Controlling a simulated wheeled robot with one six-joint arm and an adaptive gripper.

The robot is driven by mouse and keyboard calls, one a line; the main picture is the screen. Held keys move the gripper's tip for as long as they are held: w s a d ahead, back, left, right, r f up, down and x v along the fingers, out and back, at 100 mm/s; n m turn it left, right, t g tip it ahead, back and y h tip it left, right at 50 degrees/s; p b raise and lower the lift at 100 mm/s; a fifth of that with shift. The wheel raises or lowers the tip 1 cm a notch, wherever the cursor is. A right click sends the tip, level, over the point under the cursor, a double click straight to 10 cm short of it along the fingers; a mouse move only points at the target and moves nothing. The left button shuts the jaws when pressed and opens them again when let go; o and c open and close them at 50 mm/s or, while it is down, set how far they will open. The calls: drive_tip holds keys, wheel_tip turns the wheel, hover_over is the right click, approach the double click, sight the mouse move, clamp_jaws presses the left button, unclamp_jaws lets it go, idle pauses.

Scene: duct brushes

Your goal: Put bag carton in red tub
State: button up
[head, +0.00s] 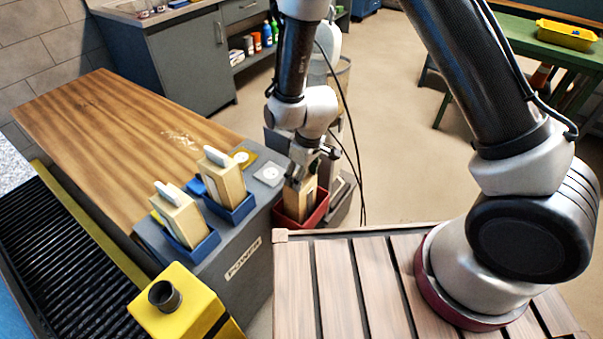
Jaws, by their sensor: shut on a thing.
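The red tub (318,216) stands at the right end of the grey unit, past the blue tubs. A tan carton (309,196) is upright at the red tub, its lower part hidden behind the tub's wall. My gripper (301,180) is above the red tub, pointing down and shut on the top of this carton. Whether the carton touches the tub's floor cannot be told. Two similar tan cartons stand in blue tubs to the left: one carton (226,183) in the nearer-to-red blue tub (241,212), another carton (182,219) in the left blue tub (205,248).
A wooden bench top (110,130) lies behind the tubs. A yellow box with a black spout (180,310) stands in front left, beside a black ribbed conveyor (50,240). My arm and hanging cables pass close to the red tub. Open floor lies at back right.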

drive_tip(key=o, duration=1.4)
drive_tip(key=shift+o, duration=0.2)
wheel_tip(320, 180, up, 17)
drive_tip(key=s+d, duration=0.1)
drive_tip(key=shift+d, duration=0.25)
drive_tip(key=shift+s+f, duration=0.1)
drive_tip(key=s+d+r+m+t, duration=0.1)
drive_tip(key=s+d+r+m, duration=0.2)
drive_tip(key=d, duration=0.7)
drive_tip(key=s+d+r+m+t+h, duration=0.1)
drive_tip(key=s+d+r+m, duration=0.3)
drive_tip(key=s+d+r, duration=0.3)
drive_tip(key=s+d+r+m+t, duration=0.1)
drive_tip(key=s+d+r+m, duration=0.2)
drive_tip(key=d+r, duration=0.8)
drive_tip(key=s+d, duration=0.2)
drive_tip(key=d, duration=0.1)
drive_tip(key=shift+s+d, duration=0.2)
